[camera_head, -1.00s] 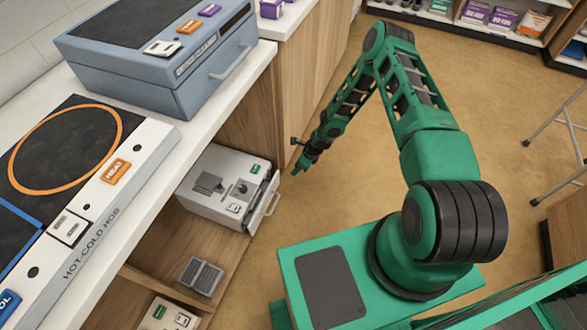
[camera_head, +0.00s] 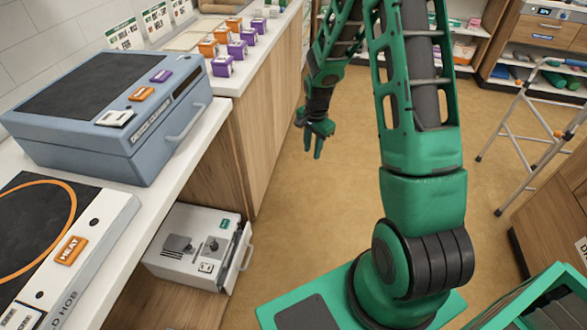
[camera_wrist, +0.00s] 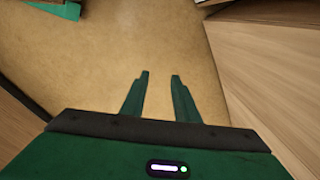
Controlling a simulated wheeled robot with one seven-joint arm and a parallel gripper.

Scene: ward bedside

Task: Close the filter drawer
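A white machine (camera_head: 190,235) stands on the low shelf of the wooden unit, with dark shapes and a green label on top. Its front panel (camera_head: 239,262) carries a handle (camera_head: 248,257). A dark gap shows between this panel and the body, so the drawer looks partly out. My gripper (camera_head: 318,147) hangs over the floor, up and to the right of the machine, apart from it and empty. In the wrist view my gripper (camera_wrist: 160,76) has its two fingers apart, with only floor between them. The machine is not clearly visible there.
A blue-grey case (camera_head: 120,110) and a hot-cold hob (camera_head: 60,240) sit on the counter above the machine. Small orange and purple boxes stand farther back. A walking frame (camera_head: 530,125) stands at the right. The brown floor (camera_head: 300,215) before the machine is clear.

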